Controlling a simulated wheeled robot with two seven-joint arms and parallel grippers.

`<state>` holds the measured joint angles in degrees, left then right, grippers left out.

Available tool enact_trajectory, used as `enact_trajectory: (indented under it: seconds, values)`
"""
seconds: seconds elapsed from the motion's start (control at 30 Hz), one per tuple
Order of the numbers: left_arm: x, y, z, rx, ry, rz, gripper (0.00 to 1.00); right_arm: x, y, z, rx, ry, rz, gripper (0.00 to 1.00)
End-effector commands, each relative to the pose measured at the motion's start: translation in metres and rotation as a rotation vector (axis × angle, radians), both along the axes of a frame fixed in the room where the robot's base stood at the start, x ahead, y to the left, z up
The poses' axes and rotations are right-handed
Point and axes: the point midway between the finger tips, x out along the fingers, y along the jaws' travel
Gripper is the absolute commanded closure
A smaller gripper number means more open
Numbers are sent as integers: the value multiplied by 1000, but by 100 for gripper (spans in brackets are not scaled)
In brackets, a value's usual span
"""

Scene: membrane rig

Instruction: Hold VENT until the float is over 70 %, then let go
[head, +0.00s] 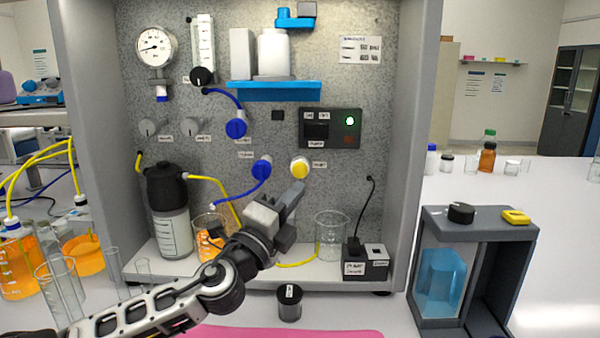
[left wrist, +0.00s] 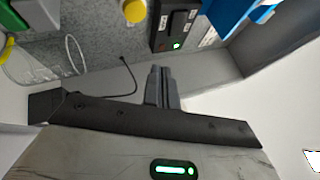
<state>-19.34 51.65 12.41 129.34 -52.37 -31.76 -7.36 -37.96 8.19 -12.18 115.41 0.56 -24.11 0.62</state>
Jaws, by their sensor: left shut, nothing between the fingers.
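My left gripper (head: 299,186) is shut and empty in front of the panel, its fingertips just below the round yellow knob (head: 300,168). The left wrist view shows the closed fingers (left wrist: 160,74) apart from the yellow knob (left wrist: 133,11). A small label sits beside the knob, but I cannot read it as VENT. A clear upright tube with a scale (head: 204,38) is at the top of the panel. It is too small for me to read a float in it. My right gripper is not in view.
A dark box with a lit green lamp (head: 349,121) is on the panel. A glass beaker (head: 331,232) and a black switch box (head: 365,262) stand on the rig's shelf. A black-lidded jar (head: 289,302) stands in front. Blue hoses hang near the knob.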

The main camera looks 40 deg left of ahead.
Motion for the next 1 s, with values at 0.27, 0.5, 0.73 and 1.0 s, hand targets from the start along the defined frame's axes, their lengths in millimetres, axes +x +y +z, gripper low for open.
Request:
enact_trajectory:
  seconds: [0.27,0.5,0.73,1.0]
  values:
    - [31,26,-1,3,-2,2,100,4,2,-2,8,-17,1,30]
    - [51,43,-1,0,-2,2,100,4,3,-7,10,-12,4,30]
    - [58,49,1,-1,-1,0,100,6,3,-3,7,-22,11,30]
    - [58,50,1,0,0,1,100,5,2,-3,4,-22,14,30]
